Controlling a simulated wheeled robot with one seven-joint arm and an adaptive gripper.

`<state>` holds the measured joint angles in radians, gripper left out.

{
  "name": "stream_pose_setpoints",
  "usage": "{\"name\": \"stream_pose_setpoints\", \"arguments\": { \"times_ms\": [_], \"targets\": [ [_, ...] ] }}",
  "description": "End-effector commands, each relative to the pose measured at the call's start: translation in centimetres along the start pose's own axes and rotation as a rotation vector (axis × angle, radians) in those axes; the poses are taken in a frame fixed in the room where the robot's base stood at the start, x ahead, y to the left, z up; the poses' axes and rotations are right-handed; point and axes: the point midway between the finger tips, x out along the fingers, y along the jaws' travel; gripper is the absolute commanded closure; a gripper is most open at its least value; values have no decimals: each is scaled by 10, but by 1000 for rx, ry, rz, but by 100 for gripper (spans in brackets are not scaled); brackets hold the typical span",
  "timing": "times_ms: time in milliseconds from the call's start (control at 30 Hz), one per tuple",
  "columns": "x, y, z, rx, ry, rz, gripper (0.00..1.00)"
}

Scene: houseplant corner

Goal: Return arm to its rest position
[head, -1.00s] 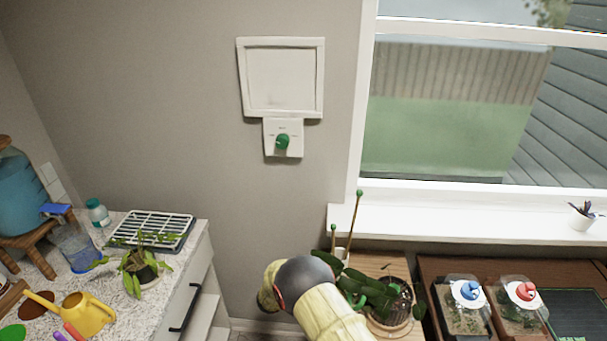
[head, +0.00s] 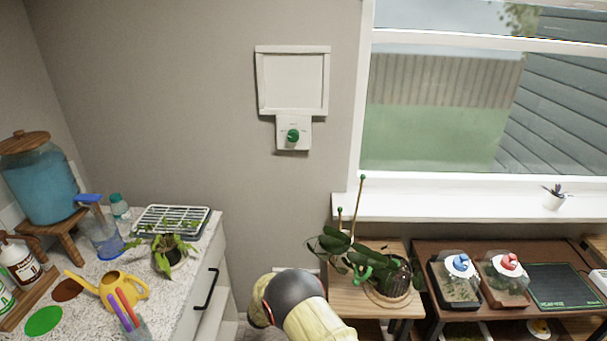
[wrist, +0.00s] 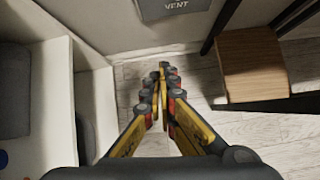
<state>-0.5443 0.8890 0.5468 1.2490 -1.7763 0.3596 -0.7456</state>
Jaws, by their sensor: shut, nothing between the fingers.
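My gripper (wrist: 162,72) shows in the wrist view with its yellow and black fingers brought together at the tips and nothing between them. It points down toward the pale wooden floor (wrist: 190,80), between a white cabinet on the left and a wooden shelf unit on the right. In the head view only part of my arm shows, at the bottom middle, pale yellow with a dark round joint. My gripper is out of sight there.
The counter (head: 200,270) at left holds a water dispenser (head: 40,180), a yellow watering can (head: 125,287) and a potted plant (head: 172,255). An orchid (head: 330,245) stands on a wooden stand (head: 347,297) close to my arm. Covered planters are at right.

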Motion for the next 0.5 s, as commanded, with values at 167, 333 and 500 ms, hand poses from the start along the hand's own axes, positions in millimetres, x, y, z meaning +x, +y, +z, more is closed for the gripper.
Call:
{"name": "stream_pose_setpoints", "arguments": {
  "times_ms": [167, 333, 500],
  "targets": [
    [0, -22, -6, 160, -3, -63, 100],
    [-4, -54, -28, 312, 15, -152, 100],
    [-26, -86, -40, 507, 16, -255, 100]
  ]
}}
